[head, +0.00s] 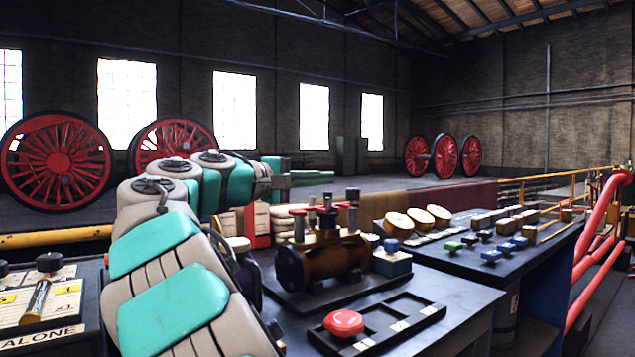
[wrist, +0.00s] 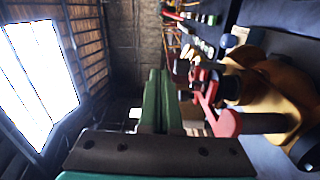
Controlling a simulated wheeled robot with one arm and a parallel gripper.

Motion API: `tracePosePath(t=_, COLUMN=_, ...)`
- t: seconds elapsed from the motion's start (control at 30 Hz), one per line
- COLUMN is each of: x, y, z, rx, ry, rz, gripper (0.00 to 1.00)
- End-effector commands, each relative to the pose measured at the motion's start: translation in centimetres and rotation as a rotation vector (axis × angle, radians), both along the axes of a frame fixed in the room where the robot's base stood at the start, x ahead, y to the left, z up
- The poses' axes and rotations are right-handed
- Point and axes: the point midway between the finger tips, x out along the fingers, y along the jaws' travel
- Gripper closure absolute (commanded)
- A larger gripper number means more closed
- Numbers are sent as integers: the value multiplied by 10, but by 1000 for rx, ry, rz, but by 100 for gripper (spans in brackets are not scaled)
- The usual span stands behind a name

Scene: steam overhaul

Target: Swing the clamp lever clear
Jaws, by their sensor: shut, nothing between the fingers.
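A brass valve-like body (head: 338,254) with dark ends stands on a dark plate on the workbench. Upright stems with red parts rise from its top; a red lever-like part (wrist: 208,105) shows beside it in the wrist view. I cannot tell for sure that this red part is the clamp lever. My gripper (head: 328,173) is raised above and behind the brass body in the head view. Its green fingers (wrist: 157,74) are shut together and empty in the wrist view. The red part is just right of the fingers there, apparently apart from them.
A dark divided tray (head: 398,322) with a red round knob (head: 344,323) sits at the bench front. Round brass gauges (head: 398,224) and small blue and green blocks stand on the right bench. Red pipes (head: 600,235) run along the right. Air above the bench is open.

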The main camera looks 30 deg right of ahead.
Motion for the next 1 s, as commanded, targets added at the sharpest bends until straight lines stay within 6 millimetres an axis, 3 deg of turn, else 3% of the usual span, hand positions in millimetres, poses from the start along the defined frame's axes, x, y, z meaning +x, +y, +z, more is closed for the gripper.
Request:
tracePosePath(t=0.2, x=-32, y=12, z=4, rx=-2, ry=-3, rz=0, gripper=100)
tracePosePath(t=0.5, x=-63, y=24, z=7, rx=-1, ry=-4, rz=2, gripper=100)
tracePosePath(t=1.0, x=-69, y=27, z=7, rx=0, ry=-1, rz=1, gripper=100)
